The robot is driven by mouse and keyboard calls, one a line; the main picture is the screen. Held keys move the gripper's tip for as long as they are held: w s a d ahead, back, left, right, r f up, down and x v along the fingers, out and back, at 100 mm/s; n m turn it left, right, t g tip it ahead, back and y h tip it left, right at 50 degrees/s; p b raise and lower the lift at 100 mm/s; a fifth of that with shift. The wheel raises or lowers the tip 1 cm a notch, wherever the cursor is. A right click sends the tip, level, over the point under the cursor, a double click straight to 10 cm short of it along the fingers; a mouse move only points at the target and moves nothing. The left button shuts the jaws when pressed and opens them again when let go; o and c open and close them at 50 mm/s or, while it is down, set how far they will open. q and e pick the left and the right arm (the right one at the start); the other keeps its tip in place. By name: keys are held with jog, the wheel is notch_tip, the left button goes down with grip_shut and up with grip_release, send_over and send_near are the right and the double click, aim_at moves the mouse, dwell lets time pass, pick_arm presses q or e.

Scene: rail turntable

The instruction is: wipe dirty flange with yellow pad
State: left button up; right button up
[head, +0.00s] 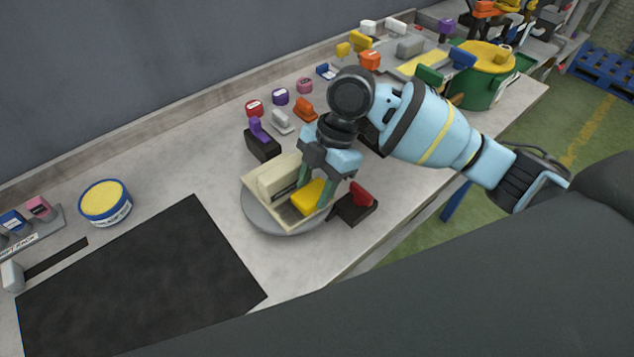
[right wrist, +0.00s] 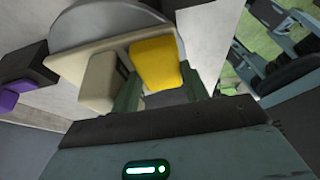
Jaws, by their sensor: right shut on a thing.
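My right gripper (head: 322,190) is shut on the yellow pad (head: 309,196). The pad is over the flange of a cream rail piece (head: 290,222) on a grey round turntable (head: 262,219). In the right wrist view the yellow pad (right wrist: 156,62) sits between the two green fingers, beside the raised cream block (right wrist: 101,80). I cannot tell whether the pad touches the flange, and no dirt can be made out. My left gripper is not in view.
A purple-handled clamp (head: 262,142) and a red-handled clamp (head: 355,203) flank the turntable. Several coloured pads and blocks lie behind. A black mat (head: 140,280) and a yellow-topped tin (head: 105,202) are at left. A green bin (head: 484,78) stands far right.

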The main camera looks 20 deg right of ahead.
aim_at(298, 202)
jog(key=shift+s+a+f, duration=0.1)
jog(key=shift+s+f, duration=0.05)
jog(key=shift+s+a+p, duration=0.3)
jog(key=shift+a, duration=0.6)
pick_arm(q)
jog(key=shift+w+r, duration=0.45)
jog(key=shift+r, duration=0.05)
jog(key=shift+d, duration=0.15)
pick_arm(e)
jog(key=shift+s+a+r, duration=0.2)
jog(key=shift+a+r, duration=0.05)
jog(key=shift+a, duration=0.4)
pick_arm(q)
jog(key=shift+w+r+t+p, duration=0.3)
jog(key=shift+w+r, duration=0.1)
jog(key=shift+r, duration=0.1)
pick_arm(e)
jog(key=shift+a, duration=0.25)
jog(key=shift+s+a, duration=0.2)
jog(key=shift+a, duration=0.3)
jog(key=shift+s+a, duration=0.15)
jog(key=shift+a, duration=0.3)
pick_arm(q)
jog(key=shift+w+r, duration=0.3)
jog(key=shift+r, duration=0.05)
